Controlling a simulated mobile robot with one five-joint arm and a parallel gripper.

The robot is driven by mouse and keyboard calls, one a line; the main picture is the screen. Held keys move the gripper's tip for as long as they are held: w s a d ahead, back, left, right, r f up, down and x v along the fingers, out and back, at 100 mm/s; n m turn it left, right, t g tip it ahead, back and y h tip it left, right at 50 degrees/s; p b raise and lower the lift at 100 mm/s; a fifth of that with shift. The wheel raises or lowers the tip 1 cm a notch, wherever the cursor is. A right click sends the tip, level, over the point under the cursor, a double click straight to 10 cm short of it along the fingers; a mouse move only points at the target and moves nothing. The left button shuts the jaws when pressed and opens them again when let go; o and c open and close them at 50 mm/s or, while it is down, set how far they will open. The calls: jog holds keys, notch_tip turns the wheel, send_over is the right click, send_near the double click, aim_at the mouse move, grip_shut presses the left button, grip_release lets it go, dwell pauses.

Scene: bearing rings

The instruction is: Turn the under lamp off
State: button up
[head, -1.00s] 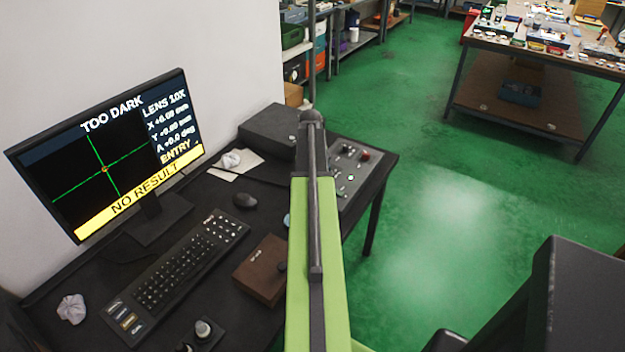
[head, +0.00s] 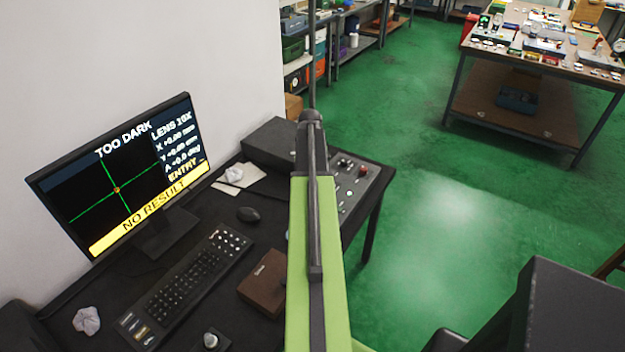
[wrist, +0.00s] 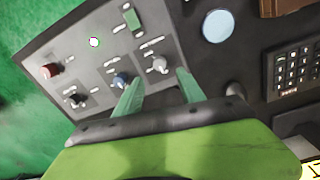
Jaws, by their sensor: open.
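The grey control panel (wrist: 100,40) lies under my gripper in the wrist view and shows partly behind my arm in the head view (head: 350,205). It carries a red knob (wrist: 50,71), a blue knob (wrist: 121,80), a white knob (wrist: 160,64), a green switch (wrist: 131,18) and a small lit button (wrist: 94,42). Their labels are too small to read, so I cannot tell which works the under lamp. My gripper (wrist: 160,76) is open; the white knob appears just beyond and between its fingertips, the blue knob beside the left finger. Contact cannot be told.
The monitor (head: 125,175) reads "TOO DARK" and "NO RESULT". A keyboard (head: 185,285), a mouse (head: 248,215) and a brown box (head: 264,283) lie on the black desk. A round pale blue disc (wrist: 218,26) is beside the panel.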

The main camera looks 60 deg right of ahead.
notch_tip(320, 180, up, 9)
jog(key=p, duration=0.7)
jog(key=shift+a+r+p, duration=0.2)
jog(key=shift+p, duration=0.1)
